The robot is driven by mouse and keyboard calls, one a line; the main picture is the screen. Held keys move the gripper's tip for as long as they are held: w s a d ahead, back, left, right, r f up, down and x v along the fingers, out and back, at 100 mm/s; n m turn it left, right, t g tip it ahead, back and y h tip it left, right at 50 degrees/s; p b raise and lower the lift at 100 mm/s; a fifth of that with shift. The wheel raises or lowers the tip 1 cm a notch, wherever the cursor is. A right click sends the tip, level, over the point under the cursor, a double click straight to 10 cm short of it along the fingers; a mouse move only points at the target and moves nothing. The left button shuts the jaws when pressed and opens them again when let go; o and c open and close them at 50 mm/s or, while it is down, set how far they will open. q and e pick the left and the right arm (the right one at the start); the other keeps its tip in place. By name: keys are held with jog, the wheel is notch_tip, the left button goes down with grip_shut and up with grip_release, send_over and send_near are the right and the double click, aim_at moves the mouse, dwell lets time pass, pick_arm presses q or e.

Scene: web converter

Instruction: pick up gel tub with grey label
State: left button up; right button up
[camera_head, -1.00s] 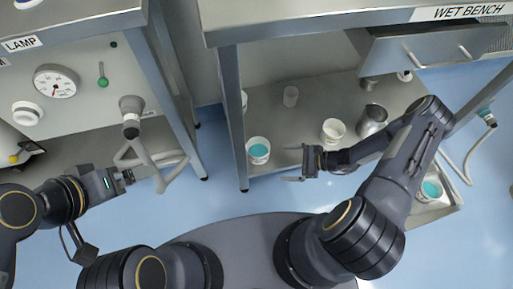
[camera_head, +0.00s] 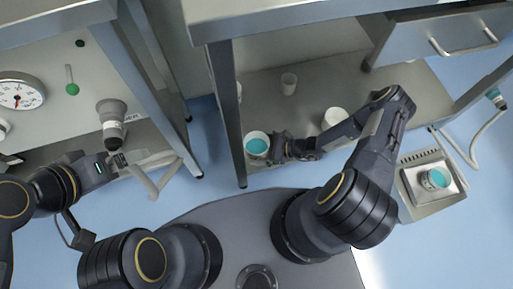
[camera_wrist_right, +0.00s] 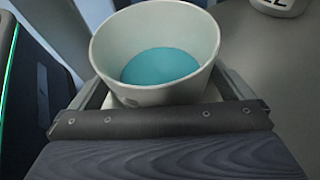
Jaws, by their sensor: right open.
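A white tub with teal gel (camera_head: 257,146) stands near the front left of the lower bench shelf. It fills the right wrist view (camera_wrist_right: 158,50), upright, with the teal gel inside it. Any label on it is hidden or too small to read. My right gripper (camera_head: 275,148) is open at the tub's right side, with a finger on either side of its lower part; contact is not clear.
A bench leg (camera_head: 227,115) stands just left of the near tub. A white container (camera_head: 335,117) and a small beaker (camera_head: 289,82) stand farther right and back on the shelf (camera_head: 310,95). The bench top and drawer (camera_head: 440,38) overhang it.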

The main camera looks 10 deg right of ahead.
jog(key=shift+w+a+f, duration=0.15)
jog(key=shift+a, duration=0.15)
jog(key=shift+c, duration=0.3)
jog(key=c, duration=0.9)
